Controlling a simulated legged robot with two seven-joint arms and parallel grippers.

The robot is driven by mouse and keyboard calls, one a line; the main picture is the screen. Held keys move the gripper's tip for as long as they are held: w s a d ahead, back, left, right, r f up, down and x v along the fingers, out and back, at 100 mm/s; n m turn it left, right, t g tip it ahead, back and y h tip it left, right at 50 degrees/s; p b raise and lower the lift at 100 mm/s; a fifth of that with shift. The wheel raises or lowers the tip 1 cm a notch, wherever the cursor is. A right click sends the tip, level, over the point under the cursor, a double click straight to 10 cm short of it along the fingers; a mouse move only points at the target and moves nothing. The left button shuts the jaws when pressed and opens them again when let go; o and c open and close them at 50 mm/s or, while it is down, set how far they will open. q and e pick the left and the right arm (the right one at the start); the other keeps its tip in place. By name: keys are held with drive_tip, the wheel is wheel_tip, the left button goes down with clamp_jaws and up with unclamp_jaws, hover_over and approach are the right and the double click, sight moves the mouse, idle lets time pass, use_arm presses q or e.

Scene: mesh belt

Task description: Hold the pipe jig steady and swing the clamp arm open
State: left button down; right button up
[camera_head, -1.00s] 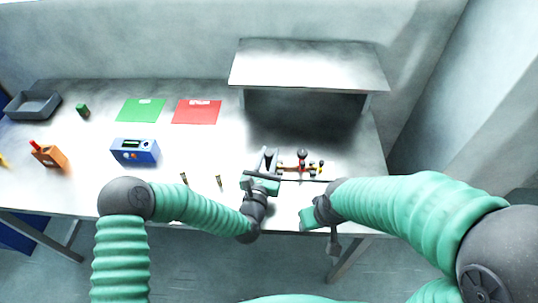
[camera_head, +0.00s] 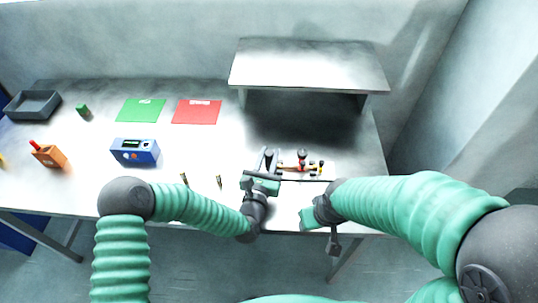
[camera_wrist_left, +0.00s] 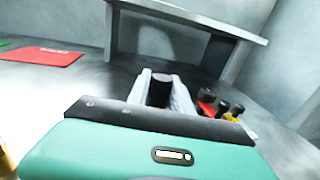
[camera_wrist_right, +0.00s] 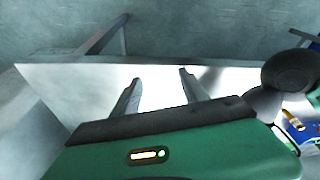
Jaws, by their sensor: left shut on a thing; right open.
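The pipe jig (camera_head: 301,167) stands on the right part of the table, in front of the raised shelf. It shows red, black and yellow parts, and a dark knob on top. In the left wrist view its red and black parts (camera_wrist_left: 207,103) are right of my fingers. My left gripper (camera_head: 266,158) is at the jig's left end. In the left wrist view its fingers (camera_wrist_left: 160,92) are shut on a dark cylindrical part. My right gripper (camera_head: 306,218) is at the table's front edge, apart from the jig. In the right wrist view its fingers (camera_wrist_right: 160,88) are spread and empty.
The raised shelf (camera_head: 310,65) overhangs the table behind the jig. A blue box (camera_head: 135,151), green mat (camera_head: 140,110), red mat (camera_head: 196,112), orange block (camera_head: 50,156) and grey tray (camera_head: 33,105) lie further left. Two small upright pieces stand left of my left gripper.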

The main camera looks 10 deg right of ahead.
drive_tip(key=shift+w+r, duration=0.15)
drive_tip(key=shift+w, duration=0.15)
drive_tip(key=c, duration=0.4)
drive_tip(key=w+r+n, duration=0.1)
drive_tip(key=w+n, duration=0.1)
drive_tip(key=w, duration=0.1)
drive_tip(key=w+a+r+n+g, duration=0.1)
drive_tip(key=w+r+n, duration=0.1)
drive_tip(key=w, duration=0.2)
drive_tip(key=w+r+n, duration=0.1)
drive_tip(key=w+n, duration=0.2)
drive_tip(key=w, duration=0.1)
drive_tip(key=shift+a+r+h, duration=0.15)
drive_tip(key=shift+r+h, duration=0.05)
drive_tip(key=shift+h, duration=0.2)
clamp_jaws()
drive_tip(key=w+a+r+n+g+h, duration=0.1)
drive_tip(key=w+r+n+g, duration=0.1)
drive_tip(key=w+r+n, duration=0.5)
drive_tip(key=shift+w+n+h, duration=0.4)
drive_tip(key=shift+w+n, duration=0.1)
drive_tip(key=shift+w, duration=0.7)
